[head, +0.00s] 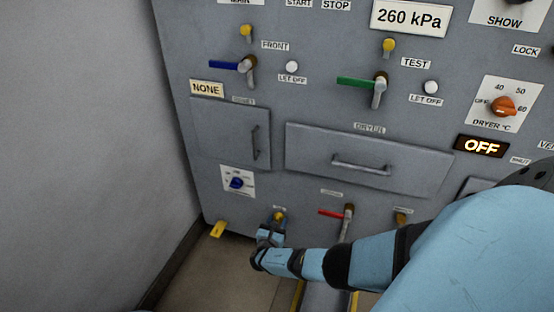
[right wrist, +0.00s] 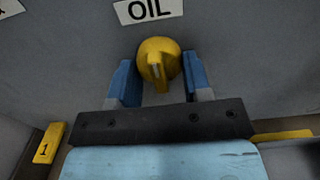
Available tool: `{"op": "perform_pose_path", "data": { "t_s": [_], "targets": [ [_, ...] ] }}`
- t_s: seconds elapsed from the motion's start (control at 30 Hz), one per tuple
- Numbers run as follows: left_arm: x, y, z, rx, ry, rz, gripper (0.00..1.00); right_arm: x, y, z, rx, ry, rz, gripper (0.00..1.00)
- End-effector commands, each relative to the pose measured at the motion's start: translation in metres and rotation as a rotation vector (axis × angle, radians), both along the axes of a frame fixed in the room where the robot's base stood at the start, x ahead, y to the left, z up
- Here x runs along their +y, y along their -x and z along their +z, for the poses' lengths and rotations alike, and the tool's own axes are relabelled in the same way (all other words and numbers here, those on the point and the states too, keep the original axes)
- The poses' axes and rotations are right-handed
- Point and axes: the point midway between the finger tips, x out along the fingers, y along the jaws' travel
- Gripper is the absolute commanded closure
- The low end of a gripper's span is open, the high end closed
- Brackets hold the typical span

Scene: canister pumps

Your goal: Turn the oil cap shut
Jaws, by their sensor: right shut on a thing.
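The yellow oil cap (right wrist: 158,62) sits on the grey panel below the "OIL" label (right wrist: 149,10) in the right wrist view. A raised grip with a pale mark runs down its front. In the head view the cap (head: 279,216) shows low on the panel, partly hidden by my right gripper (head: 272,228). My left gripper is not in view.
A lever with a red handle (head: 331,213) and another yellow fitting (head: 401,218) are to the right of the cap. A blue knob (head: 236,183) is up and left. A yellow tag (head: 218,229) marked 1 (right wrist: 48,143) stands near the floor at left. A grey wall (head: 80,140) bounds the left.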

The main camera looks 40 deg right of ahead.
Motion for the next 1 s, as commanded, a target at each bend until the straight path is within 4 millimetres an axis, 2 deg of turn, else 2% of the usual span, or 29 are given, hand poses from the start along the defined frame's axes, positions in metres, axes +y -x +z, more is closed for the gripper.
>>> {"op": "perform_pose_path", "data": {
  "t_s": [0.27, 0.3, 0.4, 0.77, 0.87, 1.0],
  "targets": [
    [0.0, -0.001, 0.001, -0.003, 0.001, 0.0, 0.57, -0.002, -0.001, 0.002, -0.001, 0.003, -0.001, 0.79],
    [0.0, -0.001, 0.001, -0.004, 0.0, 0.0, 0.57, -0.002, -0.001, 0.002, -0.001, 0.003, -0.001, 0.51],
    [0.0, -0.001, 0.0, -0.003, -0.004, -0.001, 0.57, -0.002, -0.001, 0.001, -0.001, 0.002, -0.001, 0.31],
    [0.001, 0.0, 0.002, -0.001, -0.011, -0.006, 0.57, 0.005, 0.002, 0.001, 0.0, 0.0, 0.001, 0.31],
    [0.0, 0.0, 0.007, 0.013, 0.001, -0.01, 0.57, 0.018, 0.009, 0.002, 0.001, -0.002, 0.002, 0.31],
    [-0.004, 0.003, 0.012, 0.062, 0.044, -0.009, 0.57, 0.044, 0.023, 0.004, 0.001, -0.002, 0.001, 0.31]
  ]
}}
